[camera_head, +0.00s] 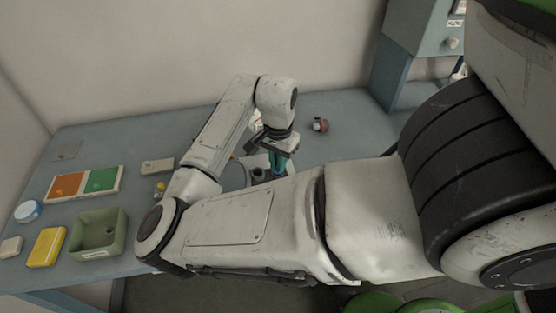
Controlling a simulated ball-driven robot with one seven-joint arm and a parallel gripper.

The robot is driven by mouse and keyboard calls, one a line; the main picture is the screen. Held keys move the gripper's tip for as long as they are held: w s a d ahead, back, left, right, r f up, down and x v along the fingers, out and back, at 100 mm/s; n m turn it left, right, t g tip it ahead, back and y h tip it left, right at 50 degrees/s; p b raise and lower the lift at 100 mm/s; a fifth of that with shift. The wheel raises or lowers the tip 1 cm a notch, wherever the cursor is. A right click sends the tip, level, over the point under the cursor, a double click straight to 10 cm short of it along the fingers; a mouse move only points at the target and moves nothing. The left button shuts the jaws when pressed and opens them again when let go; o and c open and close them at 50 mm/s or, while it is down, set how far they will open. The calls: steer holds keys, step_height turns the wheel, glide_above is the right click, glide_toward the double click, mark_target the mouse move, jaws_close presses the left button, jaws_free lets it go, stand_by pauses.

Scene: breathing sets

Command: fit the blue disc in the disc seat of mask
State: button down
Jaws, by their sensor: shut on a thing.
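My gripper (277,162) points down over the middle of the blue-grey table, beyond my bent arm. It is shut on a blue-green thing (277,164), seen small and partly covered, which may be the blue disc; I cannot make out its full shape. Just left of and below the gripper is a dark grey round part (258,173), with a pale curved edge beside it. This may be part of the mask, but my arm hides most of that spot. I cannot make out the disc seat, nor whether the held thing touches anything.
At left on the table (340,150) are an orange-and-green tray (85,169), a green open box (99,240), a yellow block (47,247), a round pale-blue tin (28,211) and a beige block (157,166). A small red-brown thing (320,125) lies at the back right. Walls close the back and left.

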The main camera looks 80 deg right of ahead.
steer(key=shift+f, duration=0.45)
steer(key=c, duration=1.1)
jaws_free()
step_height(320, 180, up, 11)
steer(key=b, duration=0.1)
steer(key=shift+s+f, duration=0.1)
steer(key=shift+f, duration=0.05)
